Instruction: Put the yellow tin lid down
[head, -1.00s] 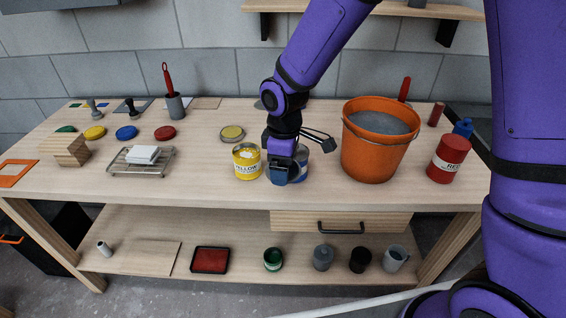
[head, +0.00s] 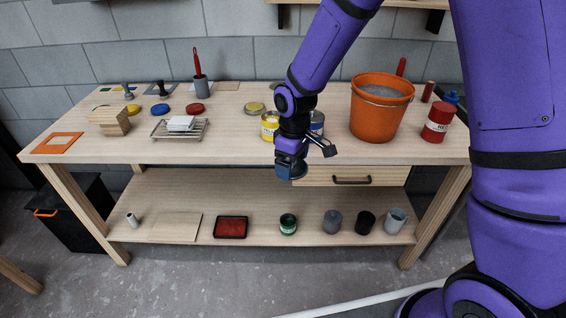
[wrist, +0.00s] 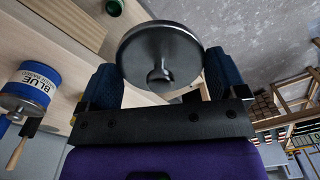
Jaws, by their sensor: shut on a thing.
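My gripper (head: 290,170) is in front of the table's front edge, above the lower shelf. In the wrist view its blue fingers are shut on a round grey metal lid (wrist: 150,42) with a knob facing the camera. No yellow shows on that side; its far side is hidden. The yellow tin (head: 269,127) stands on the table behind my gripper, partly covered by my arm. The blue tin (head: 317,124) stands right of it and also shows in the wrist view (wrist: 30,86). A grey-rimmed disc with a yellow centre (head: 255,107) lies behind the yellow tin.
An orange bucket (head: 377,118) and a red tin (head: 438,122) stand at the right of the table. A wire rack (head: 180,130) and coloured discs are at the left. The lower shelf (head: 265,228) holds small pots and a red tray (head: 231,227).

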